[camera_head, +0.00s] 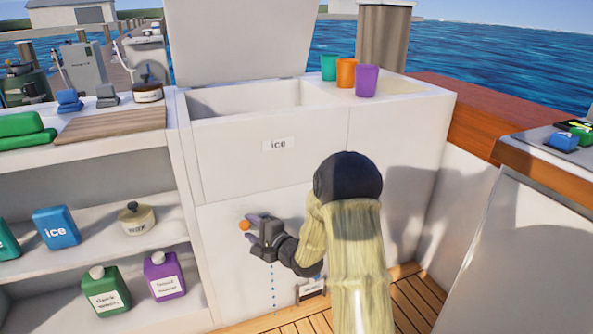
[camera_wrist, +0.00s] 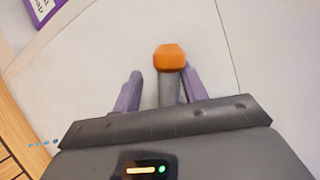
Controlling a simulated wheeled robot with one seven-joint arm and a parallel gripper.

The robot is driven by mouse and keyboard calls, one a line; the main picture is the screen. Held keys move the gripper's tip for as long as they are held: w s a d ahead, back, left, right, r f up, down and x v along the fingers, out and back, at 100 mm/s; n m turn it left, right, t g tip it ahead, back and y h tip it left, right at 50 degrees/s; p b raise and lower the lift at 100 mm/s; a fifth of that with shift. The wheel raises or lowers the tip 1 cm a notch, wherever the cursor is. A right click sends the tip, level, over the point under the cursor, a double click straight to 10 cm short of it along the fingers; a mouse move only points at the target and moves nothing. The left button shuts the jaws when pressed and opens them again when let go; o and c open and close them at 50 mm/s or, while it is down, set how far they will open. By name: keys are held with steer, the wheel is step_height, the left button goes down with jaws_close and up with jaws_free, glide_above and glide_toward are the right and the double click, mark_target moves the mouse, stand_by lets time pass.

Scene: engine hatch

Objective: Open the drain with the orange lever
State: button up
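The orange lever end (camera_head: 244,225) stands out from the white front panel under the ice box. In the wrist view, the lever is an orange knob (camera_wrist: 170,57) on a grey stem (camera_wrist: 169,88). My gripper (camera_head: 251,229) is at the lever, low in front of the panel. In the wrist view, my gripper (camera_wrist: 160,74) has its two purple fingers apart, with the stem between them. The stem is close to the right finger, with a clear gap to the left one. A dotted line of blue drops (camera_head: 273,288) runs down below my gripper. The drain outlet is hidden.
The ice box (camera_head: 250,115) has its lid raised. Shelves at left hold several bottles, including a purple one (camera_head: 164,275). Three cups (camera_head: 346,73) stand on the box's right top. A small labelled object (camera_head: 311,289) near the floor is partly hidden by my arm.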

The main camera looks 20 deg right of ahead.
steer(key=shift+a+f+n+g+h+b, duration=0.1)
steer(key=shift+f+n+g+h+b, duration=0.2)
steer(key=shift+f+n+b, duration=0.85)
steer(key=r+p+v, duration=0.2)
steer(key=p+v, duration=0.6)
steer(key=v, duration=0.9)
step_height(320, 180, up, 27)
steer(key=s+n+g+h+p, duration=0.1)
steer(key=n+g+h+p, duration=0.4)
steer(key=p, duration=2.3)
steer(key=shift+s+n, duration=0.15)
steer(key=shift+n, duration=0.5)
steer(key=shift+f, duration=0.2)
